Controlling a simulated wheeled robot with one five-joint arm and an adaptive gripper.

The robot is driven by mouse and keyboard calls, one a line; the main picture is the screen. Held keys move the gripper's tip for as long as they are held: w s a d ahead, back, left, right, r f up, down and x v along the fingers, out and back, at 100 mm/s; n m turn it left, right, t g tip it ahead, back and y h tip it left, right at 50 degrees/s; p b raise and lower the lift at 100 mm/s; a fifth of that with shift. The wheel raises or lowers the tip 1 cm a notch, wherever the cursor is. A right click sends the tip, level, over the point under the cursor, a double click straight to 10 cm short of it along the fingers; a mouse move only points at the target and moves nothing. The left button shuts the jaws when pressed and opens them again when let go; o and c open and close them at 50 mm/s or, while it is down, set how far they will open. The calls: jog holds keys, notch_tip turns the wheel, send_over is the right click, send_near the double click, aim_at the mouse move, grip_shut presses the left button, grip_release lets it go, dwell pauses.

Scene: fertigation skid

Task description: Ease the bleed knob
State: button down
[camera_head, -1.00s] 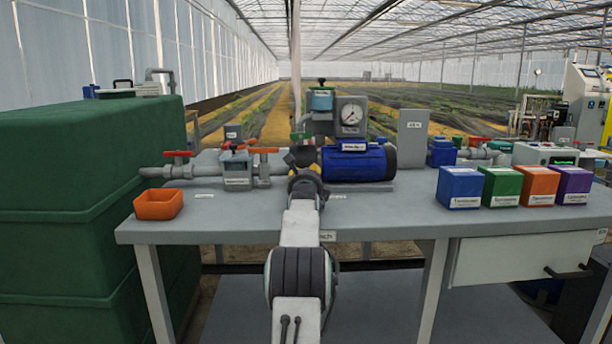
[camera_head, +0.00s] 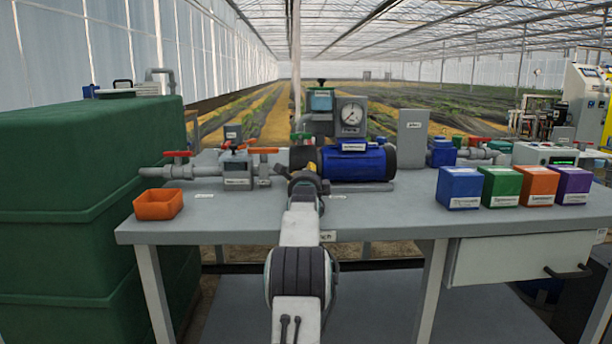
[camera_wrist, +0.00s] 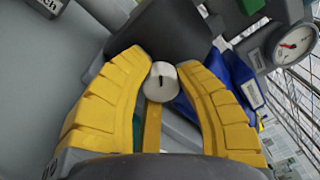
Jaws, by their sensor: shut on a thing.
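The bleed knob (camera_wrist: 161,84) is a small, round, light grey knob with a short dark mark on its face. In the wrist view it sits between the two yellow fingers of my gripper (camera_wrist: 163,65). The fingers are shut on it, one on each side. In the head view my gripper (camera_head: 308,172) is low in front of the left end of the blue pump (camera_head: 352,164). There my wrist hides the knob.
A pressure gauge (camera_head: 351,115) stands behind the pump. An orange bin (camera_head: 159,204) is at the bench's left; several coloured boxes (camera_head: 459,188) stand right. The bench front (camera_head: 390,214) is clear.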

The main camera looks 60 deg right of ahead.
jog(key=shift+w+a+r+n+p, duration=0.1)
jog(key=shift+n+p, duration=0.1)
jog(key=shift+n, duration=0.55)
jog(key=shift+r+n+p, duration=0.1)
jog(key=shift+n+p, duration=0.05)
jog(key=shift+n, duration=0.6)
jog(key=c, duration=1.2)
grip_release()
jog(key=shift+w+f, duration=0.1)
jog(key=shift+v, duration=6.05)
jog(key=shift+o, duration=0.4)
jog(key=shift+f, duration=0.15)
